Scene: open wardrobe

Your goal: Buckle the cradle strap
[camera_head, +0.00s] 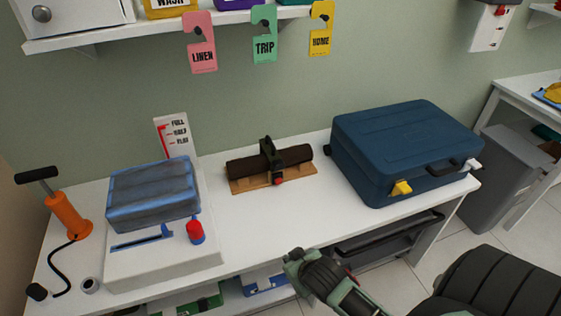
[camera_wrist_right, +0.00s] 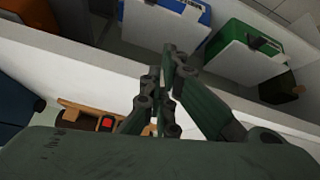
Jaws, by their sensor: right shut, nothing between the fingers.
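A wooden cradle (camera_head: 245,185) stands mid-table in the head view with a dark brown roll (camera_head: 295,155) lying in it. A dark strap (camera_head: 268,148) arches over the middle of the roll, with a red piece (camera_head: 278,181) at its front lower end. Whether the strap is fastened I cannot tell. The cradle (camera_wrist_right: 72,104) and red piece (camera_wrist_right: 106,124) also show in the right wrist view, partly hidden by my gripper. My right gripper (camera_head: 292,256) is shut and empty near the table's front edge, apart from the cradle. Its fingers (camera_wrist_right: 165,75) nearly meet. My left gripper is not in view.
A blue suitcase (camera_head: 400,140) with a yellow latch stands right of the cradle. A blue bag (camera_head: 153,195) on a white device (camera_head: 165,262) and an orange pump (camera_head: 68,215) stand left. Bare white tabletop (camera_head: 265,225) lies before the cradle. Tags hang from the shelf above.

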